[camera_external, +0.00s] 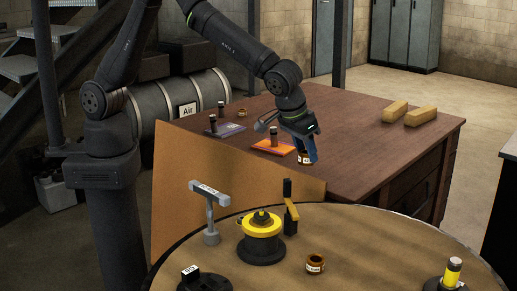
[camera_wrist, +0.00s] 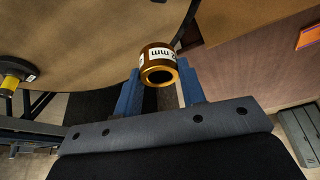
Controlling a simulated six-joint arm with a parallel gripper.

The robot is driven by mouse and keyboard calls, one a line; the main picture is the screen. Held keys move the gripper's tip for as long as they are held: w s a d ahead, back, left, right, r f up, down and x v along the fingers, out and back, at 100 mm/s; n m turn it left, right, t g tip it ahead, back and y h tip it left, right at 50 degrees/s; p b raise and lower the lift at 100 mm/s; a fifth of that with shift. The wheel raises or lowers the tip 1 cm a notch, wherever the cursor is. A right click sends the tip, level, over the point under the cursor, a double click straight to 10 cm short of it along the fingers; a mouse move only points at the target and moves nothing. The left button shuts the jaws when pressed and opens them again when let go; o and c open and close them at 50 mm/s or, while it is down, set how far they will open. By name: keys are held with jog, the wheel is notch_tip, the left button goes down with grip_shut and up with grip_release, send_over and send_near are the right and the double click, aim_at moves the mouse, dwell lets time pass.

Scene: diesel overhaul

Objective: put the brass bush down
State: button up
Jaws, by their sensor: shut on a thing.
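The brass bush (camera_wrist: 158,66) is held between the blue fingers of my gripper (camera_wrist: 159,82) in the wrist view. It has a white label ending in "mm", and its open bore faces the camera. In the external view my gripper (camera_external: 307,149) points down with the bush (camera_external: 305,158) at its fingertips. The bush appears in front of the desk's near side, by the upright board; its height cannot be told. A second brass bush (camera_external: 316,263) stands on the round table, and another brass ring (camera_external: 242,113) sits at the desk's far left.
The round table (camera_external: 375,235) carries a yellow-and-black spool-like part (camera_external: 261,225), a grey T-shaped tool (camera_external: 210,207) and a yellow cylinder (camera_external: 452,272). The wooden desk (camera_external: 352,135) holds an orange plate (camera_external: 272,148), a dark plate (camera_external: 224,130) and two tan blocks (camera_external: 395,111). A brown board (camera_external: 220,185) stands between.

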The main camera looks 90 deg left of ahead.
jog(key=s+d+m+h, duration=0.1)
jog(key=s+d+m, duration=0.1)
jog(key=s+d, duration=0.85)
jog(key=s+d+m, duration=0.2)
jog(key=s+d, duration=0.6)
jog(key=s, duration=0.5)
jog(key=s+d+m+h, duration=0.1)
jog(key=s+d+m, duration=0.2)
jog(key=s, duration=1.7)
send_over(180, 268)
jog(key=s, duration=0.2)
jog(key=shift+t+h, duration=0.3)
jog(key=shift+t, duration=0.1)
notch_tip(180, 268, down, 13)
jog(key=shift+w+a+r, duration=0.15)
jog(key=shift+r, duration=0.05)
jog(key=shift+f, duration=1.95)
